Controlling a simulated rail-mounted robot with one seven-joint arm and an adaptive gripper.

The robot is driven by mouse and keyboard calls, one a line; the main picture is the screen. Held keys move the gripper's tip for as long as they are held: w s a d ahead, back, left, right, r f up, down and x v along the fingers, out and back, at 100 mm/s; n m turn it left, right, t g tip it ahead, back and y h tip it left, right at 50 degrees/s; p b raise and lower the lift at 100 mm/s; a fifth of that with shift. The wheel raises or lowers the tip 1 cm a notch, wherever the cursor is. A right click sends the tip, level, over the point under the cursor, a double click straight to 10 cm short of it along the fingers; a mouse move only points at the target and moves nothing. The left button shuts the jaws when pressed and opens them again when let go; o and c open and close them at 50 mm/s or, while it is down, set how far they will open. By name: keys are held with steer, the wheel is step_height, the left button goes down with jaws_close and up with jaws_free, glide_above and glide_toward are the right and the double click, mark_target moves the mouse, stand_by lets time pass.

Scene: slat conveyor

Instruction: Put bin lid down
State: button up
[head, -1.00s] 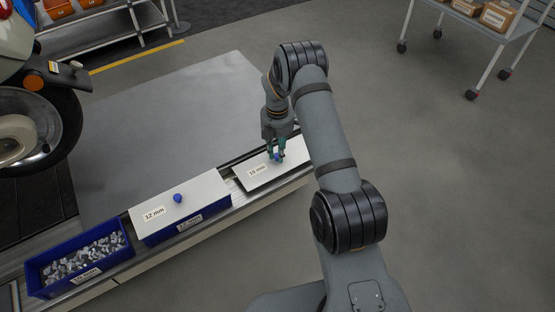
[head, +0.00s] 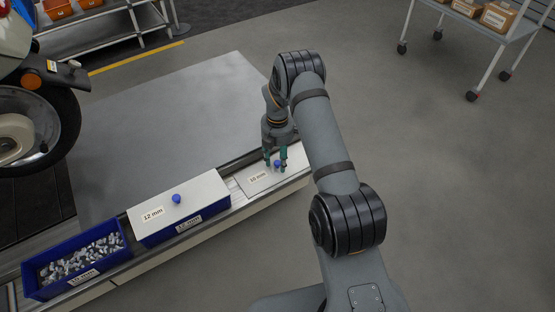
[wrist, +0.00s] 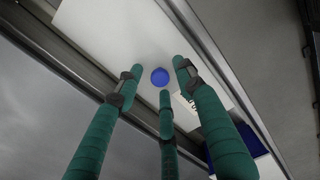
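A white lid (head: 262,181) with a blue knob (head: 278,164) and a label that seems to read 10 mm lies flat on the conveyor, right of the bins. My gripper (head: 277,161) is over the knob with its green fingers spread. In the wrist view the fingers stand apart around the knob (wrist: 160,77), with gaps between them and it, above the white lid (wrist: 110,30). An open blue bin (head: 78,262) full of metal parts stands at the far left of the conveyor.
A lidded blue bin (head: 180,208) marked 12 mm stands between the open bin and the loose lid. A grey platform (head: 165,125) lies behind the conveyor. A motorcycle wheel (head: 35,125) is at the left and a wheeled cart (head: 470,30) at the back right.

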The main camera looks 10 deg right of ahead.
mark_target(278, 162)
step_height(278, 162, up, 12)
steer(key=p, duration=0.3)
steer(key=shift+r, duration=0.15)
stand_by(0.4)
step_height(278, 162, down, 12)
steer(key=b, duration=0.3)
steer(key=shift+r+p, duration=0.75)
steer(key=shift+r, duration=1.2)
